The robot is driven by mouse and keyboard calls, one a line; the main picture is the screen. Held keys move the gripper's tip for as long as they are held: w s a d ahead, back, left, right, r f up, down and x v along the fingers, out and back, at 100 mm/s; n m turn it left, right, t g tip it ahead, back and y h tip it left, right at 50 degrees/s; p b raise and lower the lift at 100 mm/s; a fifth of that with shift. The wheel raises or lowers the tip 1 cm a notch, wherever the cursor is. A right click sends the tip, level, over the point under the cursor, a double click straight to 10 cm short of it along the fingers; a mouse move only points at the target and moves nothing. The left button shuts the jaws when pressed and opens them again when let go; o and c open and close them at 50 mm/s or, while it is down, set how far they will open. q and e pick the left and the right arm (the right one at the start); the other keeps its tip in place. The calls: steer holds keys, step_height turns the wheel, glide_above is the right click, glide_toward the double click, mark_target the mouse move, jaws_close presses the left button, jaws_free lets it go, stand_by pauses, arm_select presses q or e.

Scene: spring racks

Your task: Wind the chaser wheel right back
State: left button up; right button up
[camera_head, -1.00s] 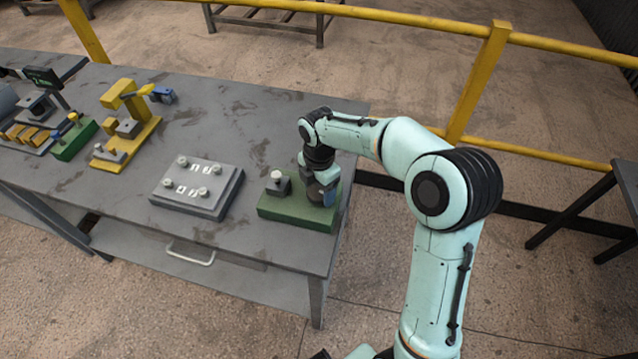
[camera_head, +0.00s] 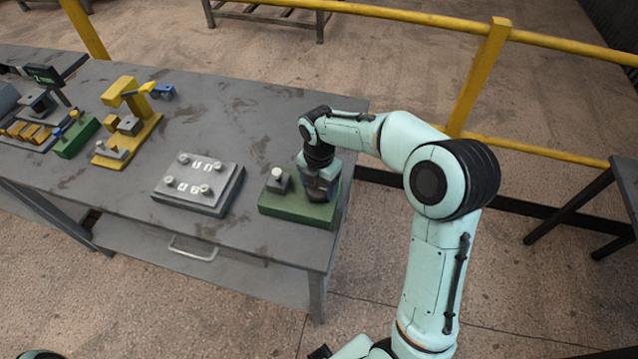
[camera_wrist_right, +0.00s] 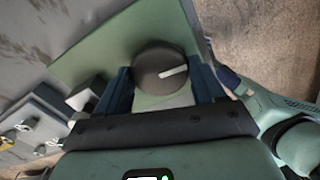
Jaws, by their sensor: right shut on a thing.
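The chaser wheel, a dark round knob with a white pointer line, shows in the right wrist view (camera_wrist_right: 158,66) on a green base (camera_wrist_right: 95,45). In the head view the green base (camera_head: 288,208) sits at the table's front right corner. My right gripper (camera_wrist_right: 163,84) points down over the base, its two blue fingers shut on either side of the wheel. In the head view my right gripper (camera_head: 320,190) hides most of the wheel. The pointer line slants up to the right in the wrist view. My left gripper is out of view.
A small grey block with a white knob (camera_head: 277,174) stands on the base beside the gripper. A grey plate with knobs and white marked tiles (camera_head: 180,206) is to the left. Yellow (camera_head: 135,135) and green fixtures stand farther left. A yellow railing (camera_head: 475,85) runs behind.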

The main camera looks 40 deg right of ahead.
mark_target(319, 188)
steer(key=o, duration=1)
steer(key=shift+o, duration=0.2)
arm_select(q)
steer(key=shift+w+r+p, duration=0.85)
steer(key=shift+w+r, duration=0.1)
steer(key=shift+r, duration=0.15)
arm_select(e)
step_height(319, 188, up, 14)
steer(key=shift+f, duration=0.25)
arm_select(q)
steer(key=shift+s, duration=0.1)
